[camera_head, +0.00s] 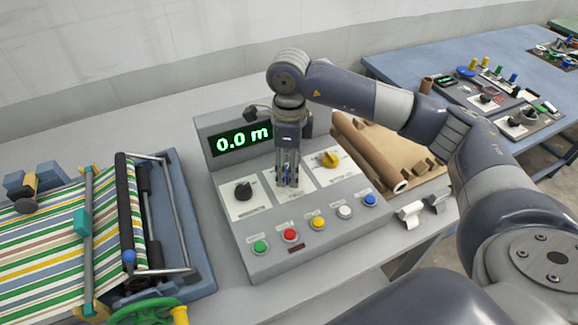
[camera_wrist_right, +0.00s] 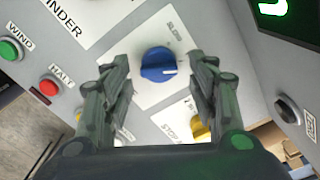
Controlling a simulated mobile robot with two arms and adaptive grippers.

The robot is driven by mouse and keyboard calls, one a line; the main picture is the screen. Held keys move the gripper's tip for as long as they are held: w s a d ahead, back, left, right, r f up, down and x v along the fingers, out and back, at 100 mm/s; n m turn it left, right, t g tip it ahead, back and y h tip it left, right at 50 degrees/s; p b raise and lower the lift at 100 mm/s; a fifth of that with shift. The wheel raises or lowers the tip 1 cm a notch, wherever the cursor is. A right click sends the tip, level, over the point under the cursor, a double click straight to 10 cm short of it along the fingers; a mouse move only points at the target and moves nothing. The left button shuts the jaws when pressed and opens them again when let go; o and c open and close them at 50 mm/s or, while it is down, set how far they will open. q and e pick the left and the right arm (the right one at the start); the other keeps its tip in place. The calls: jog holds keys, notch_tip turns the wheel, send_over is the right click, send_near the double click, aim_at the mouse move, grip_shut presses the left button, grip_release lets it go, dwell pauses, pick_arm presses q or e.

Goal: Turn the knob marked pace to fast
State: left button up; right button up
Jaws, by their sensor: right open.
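The control panel (camera_head: 270,250) carries a black knob (camera_head: 243,191), a yellow knob (camera_head: 329,160) and, between them, a blue knob, each on a white plate. My right gripper (camera_head: 288,184) is over the middle plate, pointing down, open. In the right wrist view the blue knob (camera_wrist_right: 158,65) lies between and beyond the two spread fingers (camera_wrist_right: 160,88), with no visible contact. Its white pointer mark points to the right in that view. A yellow knob (camera_wrist_right: 199,127) is partly hidden behind the right finger. My left gripper is out of view.
A green display (camera_head: 241,139) reads 0.0 m. Several coloured push buttons, including a red one (camera_head: 291,235), line the panel's front. A striped-fabric roller machine (camera_head: 140,215) stands left. Brown rolls (camera_head: 372,155) lie right, and a blue table (camera_head: 480,60) stands behind.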

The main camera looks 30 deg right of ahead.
notch_tip(320, 180, up, 11)
dwell(0.3)
dwell(0.4)
